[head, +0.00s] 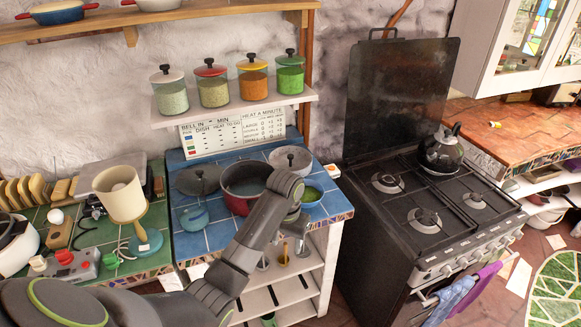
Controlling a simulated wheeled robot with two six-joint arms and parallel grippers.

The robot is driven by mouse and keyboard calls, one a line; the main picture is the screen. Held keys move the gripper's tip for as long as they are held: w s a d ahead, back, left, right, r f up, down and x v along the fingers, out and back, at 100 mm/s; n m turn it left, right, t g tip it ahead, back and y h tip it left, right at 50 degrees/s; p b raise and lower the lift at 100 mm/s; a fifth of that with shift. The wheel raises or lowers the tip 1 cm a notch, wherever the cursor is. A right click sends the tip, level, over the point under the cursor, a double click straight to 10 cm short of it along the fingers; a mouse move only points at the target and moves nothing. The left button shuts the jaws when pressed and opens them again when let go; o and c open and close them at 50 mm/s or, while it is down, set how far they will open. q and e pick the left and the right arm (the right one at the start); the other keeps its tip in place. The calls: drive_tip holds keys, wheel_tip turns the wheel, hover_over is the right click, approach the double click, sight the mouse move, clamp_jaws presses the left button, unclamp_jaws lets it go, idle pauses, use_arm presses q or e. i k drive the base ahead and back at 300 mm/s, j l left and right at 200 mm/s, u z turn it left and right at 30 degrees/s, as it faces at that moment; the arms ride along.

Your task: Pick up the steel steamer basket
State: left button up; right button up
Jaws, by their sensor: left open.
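A round pale grey metal piece (290,158) with a dark spot at its middle sits at the back right of the blue tiled counter. It looks most like the steel steamer basket, but I cannot be sure. A red pot (236,204) with a dark inside stands left of it. My left arm reaches in from the lower left across the pot's right side. My left gripper (296,216) is open, near the counter's front right edge, in front of the grey piece and apart from it. Its fingers are small and partly hidden by the wrist. My right gripper is out of view.
A dark grey lid (198,180) and a blue-green round item (194,218) lie left of the pot. A blue bowl with green contents (310,196) is close beside my gripper. A lamp (122,195) stands further left. The black stove (425,205) is at right.

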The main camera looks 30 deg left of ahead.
sight(299, 161)
drive_tip(key=i+j, duration=0.5)
drive_tip(key=i, duration=0.2)
drive_tip(key=i+j, duration=0.5)
drive_tip(key=i, duration=0.15)
